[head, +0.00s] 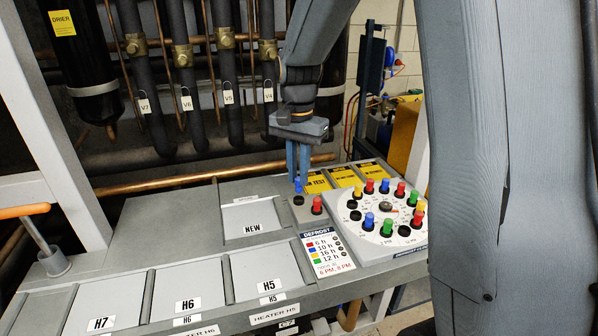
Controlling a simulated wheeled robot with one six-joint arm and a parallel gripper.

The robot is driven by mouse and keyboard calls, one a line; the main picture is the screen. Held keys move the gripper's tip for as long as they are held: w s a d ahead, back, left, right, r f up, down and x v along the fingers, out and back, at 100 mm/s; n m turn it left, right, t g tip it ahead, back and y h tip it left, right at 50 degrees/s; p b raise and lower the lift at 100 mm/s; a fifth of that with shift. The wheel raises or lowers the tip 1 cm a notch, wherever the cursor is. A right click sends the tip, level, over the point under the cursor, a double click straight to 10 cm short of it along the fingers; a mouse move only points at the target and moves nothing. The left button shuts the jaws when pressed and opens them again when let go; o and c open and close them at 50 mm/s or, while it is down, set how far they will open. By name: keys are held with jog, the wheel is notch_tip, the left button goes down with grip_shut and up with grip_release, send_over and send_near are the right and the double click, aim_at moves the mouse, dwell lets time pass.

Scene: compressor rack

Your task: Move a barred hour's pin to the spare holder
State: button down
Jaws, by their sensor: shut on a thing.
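My gripper (298,172) points down and is shut on a blue pin (298,187), over the left end of the small grey holder (308,215). The pin's lower end is close above or at the holder's left hole; I cannot tell if it is seated. A red pin (317,205) stands in the holder to its right. The white clock dial (386,248) carries a ring of red, blue, yellow and green pins. Black sockets without coloured pins show at its left (355,215) and front (404,231). The defrost card (326,254) lists colours and hours, with a red line naming 6 PM and 8 PM.
Yellow warning tags (343,177) lie behind the holder and dial. The NEW tray (253,217) and the H5 tray (266,273) are to the left. A copper pipe (200,179) and valved pipes stand behind. An orange-handled tool (35,228) is at far left.

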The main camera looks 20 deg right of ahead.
aim_at(298, 178)
jog(key=shift+f, duration=0.1)
jog(key=shift+f, duration=0.8)
jog(key=shift+f, duration=0.2)
dwell(0.3)
jog(key=shift+f+b, duration=0.3)
jog(key=shift+f, duration=0.1)
jog(key=shift+f, duration=0.25)
dwell(0.8)
jog(key=c, duration=1.6)
grip_release()
jog(key=shift+r+b, duration=0.85)
jog(key=shift+r, duration=3.05)
